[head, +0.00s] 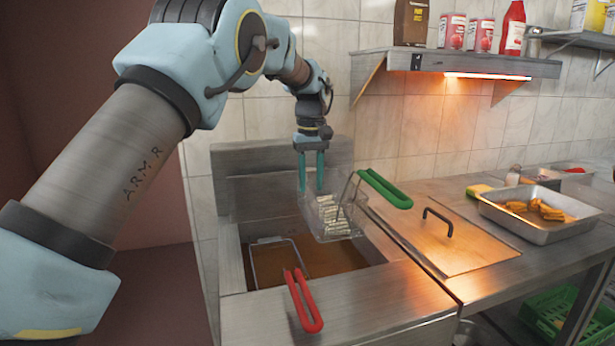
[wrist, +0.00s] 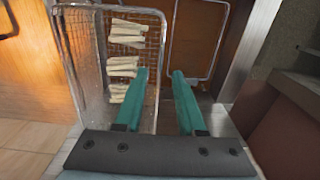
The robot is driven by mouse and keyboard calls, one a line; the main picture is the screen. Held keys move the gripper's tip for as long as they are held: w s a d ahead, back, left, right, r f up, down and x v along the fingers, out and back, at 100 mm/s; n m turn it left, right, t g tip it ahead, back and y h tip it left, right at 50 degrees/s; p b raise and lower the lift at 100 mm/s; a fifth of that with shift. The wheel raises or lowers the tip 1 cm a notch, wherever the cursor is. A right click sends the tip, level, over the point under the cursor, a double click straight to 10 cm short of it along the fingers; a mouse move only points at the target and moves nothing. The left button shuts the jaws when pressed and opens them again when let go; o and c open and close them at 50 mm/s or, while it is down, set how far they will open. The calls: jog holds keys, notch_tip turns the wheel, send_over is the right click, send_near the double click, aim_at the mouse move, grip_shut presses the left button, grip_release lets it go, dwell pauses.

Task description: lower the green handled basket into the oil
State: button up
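The green handled basket (head: 333,222) is a wire basket holding pale sticks of food (head: 331,215). It sits at the back right of the fryer, above the brown oil (head: 313,262), with its green handle (head: 385,188) pointing right over the metal lid. My gripper (head: 311,188) points down at the basket's left side, its two teal fingers apart. In the wrist view, the basket (wrist: 85,70) lies left of centre. The left finger overlaps the basket and the right finger is outside it, with a gap between them. Whether either finger touches the wire is unclear.
A second basket (head: 276,262) with a red handle (head: 303,300) is in the left of the fryer. A metal lid (head: 440,235) with a dark handle covers the right side. A tray (head: 525,230) of browned food stands farther right. A shelf (head: 465,62) holds cans and bottles.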

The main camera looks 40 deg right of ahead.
aim_at(310, 218)
notch_tip(310, 218, down, 11)
jog(key=p, duration=0.2)
jog(key=shift+r+p, duration=0.15)
jog(key=shift+p, duration=0.25)
jog(key=shift+c, duration=0.4)
grip_shut()
dwell(0.8)
jog(key=shift+o, duration=0.4)
grip_release()
jog(key=shift+r, duration=0.15)
notch_tip(310, 218, up, 11)
jog(key=b, duration=0.3)
jog(key=shift+f, duration=0.2)
